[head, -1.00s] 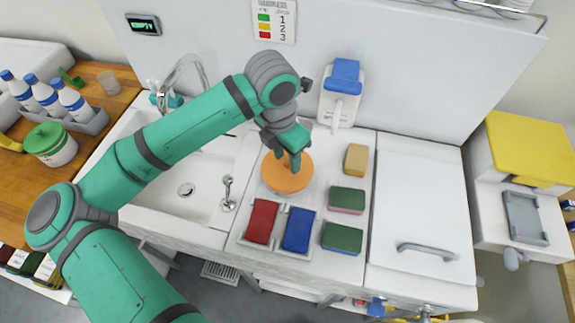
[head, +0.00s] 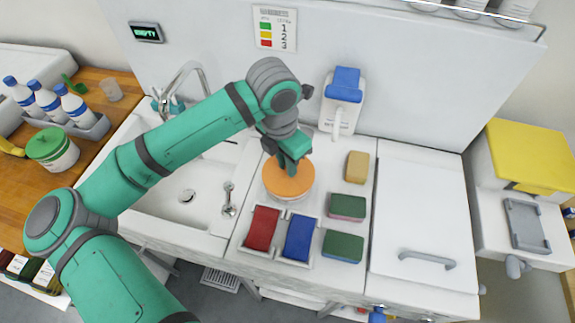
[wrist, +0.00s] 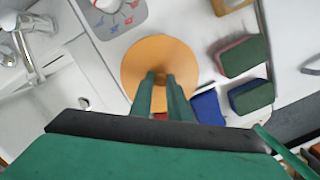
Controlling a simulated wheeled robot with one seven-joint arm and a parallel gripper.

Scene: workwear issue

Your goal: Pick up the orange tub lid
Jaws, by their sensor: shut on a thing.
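The orange tub lid (head: 284,185) is a round orange disc on top of a pale tub (head: 291,198) on the white counter beside the sink. My gripper (head: 290,170) is over the lid, with its fingers down at the lid's middle. In the wrist view the lid (wrist: 150,60) lies flat under my gripper (wrist: 160,78), whose two green fingers come close together at its centre. They are shut on a part there, mostly hidden by the fingers. I cannot tell whether the lid is raised off the tub.
A red pad (head: 262,229) and a blue pad (head: 299,236) lie in trays in front. Green-topped sponges (head: 347,207) and a tan sponge (head: 357,167) lie to the right. A blue-topped dispenser (head: 342,95) stands behind; the sink (head: 180,205) is left.

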